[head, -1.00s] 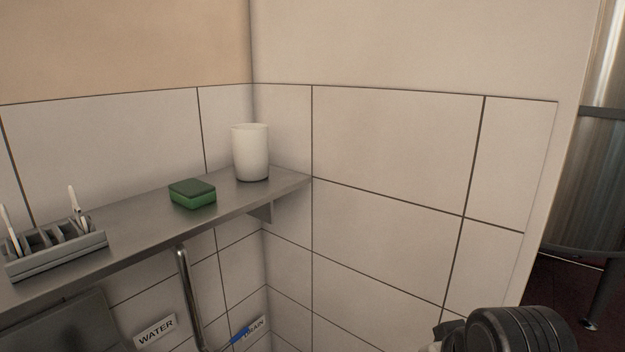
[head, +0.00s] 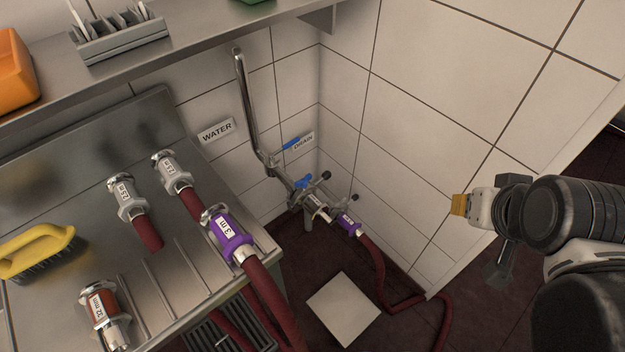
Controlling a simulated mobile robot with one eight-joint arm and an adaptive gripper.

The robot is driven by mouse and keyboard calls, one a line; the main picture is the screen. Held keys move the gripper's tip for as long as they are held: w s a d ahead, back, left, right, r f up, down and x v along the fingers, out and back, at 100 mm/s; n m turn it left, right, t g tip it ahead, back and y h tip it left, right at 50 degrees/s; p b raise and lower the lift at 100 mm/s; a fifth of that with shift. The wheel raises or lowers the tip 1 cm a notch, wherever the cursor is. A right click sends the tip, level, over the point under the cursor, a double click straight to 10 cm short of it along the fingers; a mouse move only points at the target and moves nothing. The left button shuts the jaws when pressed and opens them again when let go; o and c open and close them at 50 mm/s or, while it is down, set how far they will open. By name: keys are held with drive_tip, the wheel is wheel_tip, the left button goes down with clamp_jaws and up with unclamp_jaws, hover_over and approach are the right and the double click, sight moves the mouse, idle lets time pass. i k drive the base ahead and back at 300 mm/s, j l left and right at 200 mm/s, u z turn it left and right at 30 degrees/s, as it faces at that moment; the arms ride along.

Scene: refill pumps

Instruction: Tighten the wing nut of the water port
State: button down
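The water port stands at the lower end of a bent steel pipe (head: 246,105) in the wall corner, near the WATER sign (head: 216,131). Blue valve handles (head: 303,182) show there. A purple-banded hose end (head: 347,222) meets the metal fittings (head: 318,204). Small dark knobs (head: 354,197) stick out beside this joint; I cannot tell which is the wing nut or how tight it is. My gripper (head: 457,204) is at the right, its orange tip pointing left, well apart from the port and touching nothing. Its opening is not clear from this side.
A steel counter (head: 62,190) at the left holds several hose couplings, one purple-banded (head: 230,237), and a yellow brush (head: 38,252). A shelf (head: 190,48) runs above. A dark red hose (head: 375,262) lies on the floor by a pale square plate (head: 343,308).

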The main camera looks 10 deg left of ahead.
sight(303, 182)
drive_tip(key=i+l+u, duration=0.1)
drive_tip(key=u, duration=0.4)
drive_tip(key=l+u, duration=0.35)
drive_tip(key=u, duration=0.15)
